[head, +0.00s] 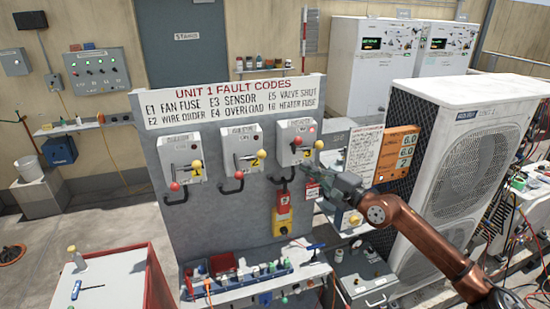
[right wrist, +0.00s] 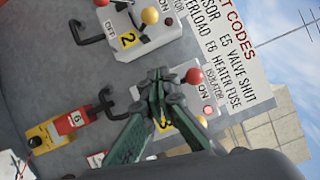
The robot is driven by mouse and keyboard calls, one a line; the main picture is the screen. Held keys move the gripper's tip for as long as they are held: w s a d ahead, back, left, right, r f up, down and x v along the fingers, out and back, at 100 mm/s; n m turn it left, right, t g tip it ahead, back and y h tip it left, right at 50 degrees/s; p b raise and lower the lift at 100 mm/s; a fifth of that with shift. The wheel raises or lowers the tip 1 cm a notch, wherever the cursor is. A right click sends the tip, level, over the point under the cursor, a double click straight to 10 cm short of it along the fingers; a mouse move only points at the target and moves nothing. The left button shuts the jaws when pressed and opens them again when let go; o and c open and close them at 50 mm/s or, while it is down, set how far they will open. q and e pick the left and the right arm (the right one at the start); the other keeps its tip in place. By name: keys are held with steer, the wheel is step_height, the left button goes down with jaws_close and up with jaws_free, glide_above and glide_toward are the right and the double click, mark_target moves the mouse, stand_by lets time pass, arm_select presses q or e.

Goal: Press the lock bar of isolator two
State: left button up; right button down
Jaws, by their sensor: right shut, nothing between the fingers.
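Isolator two (head: 243,148) is the middle of three grey boxes on the grey panel. It has a yellow ball, a red ball at its lower edge and a black bent bar (head: 232,188) below. In the right wrist view isolator two (right wrist: 150,38), with its yellow "2" label, is at the top, its black bar (right wrist: 90,36) beside it. My right gripper (head: 312,172) is shut and empty, right of and below isolator two. In the right wrist view its fingertips (right wrist: 165,74) overlap isolator three and stand apart from isolator two. My left gripper is out of view.
Isolator one (head: 181,158) is left of isolator two; isolator three (head: 295,138) is right, its red ball higher and a red light lit. A red and yellow unit (head: 282,222) hangs below. A cluttered shelf (head: 240,290) juts out underneath. A white condenser (head: 455,150) stands at right.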

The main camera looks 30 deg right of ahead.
steer(key=w+a+r+p, duration=0.1)
steer(key=w+a+p, duration=0.5)
steer(key=w, duration=0.4)
steer(key=shift+p, duration=0.35)
stand_by(0.4)
steer(key=shift+r, duration=0.1)
